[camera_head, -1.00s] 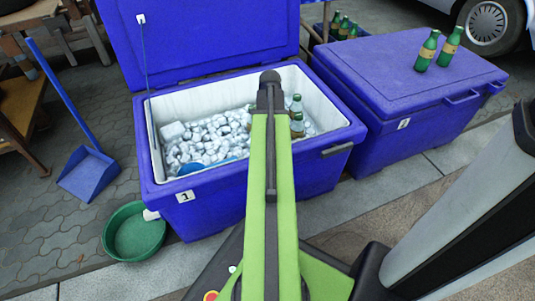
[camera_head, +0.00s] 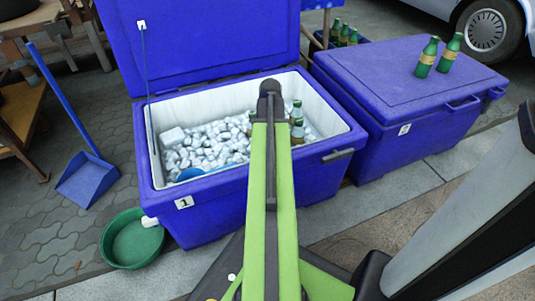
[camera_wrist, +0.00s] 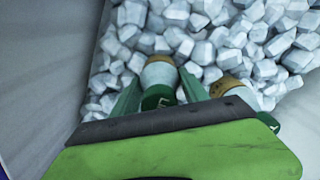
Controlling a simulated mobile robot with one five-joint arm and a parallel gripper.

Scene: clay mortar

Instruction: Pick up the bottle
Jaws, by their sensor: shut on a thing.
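Two green bottles with tan labels stand in the ice of the open blue cooler (camera_head: 215,217). Another bottle (camera_wrist: 226,86) is close on the right, partly covered by my gripper. My arm hides the gripper in the head view.
The cooler's white inner walls surround the ice (camera_head: 205,145). A closed blue cooler (camera_head: 400,85) on the right carries two green bottles (camera_head: 427,57). A green basin (camera_head: 132,240) and blue dustpan (camera_head: 88,180) are on the ground at left.

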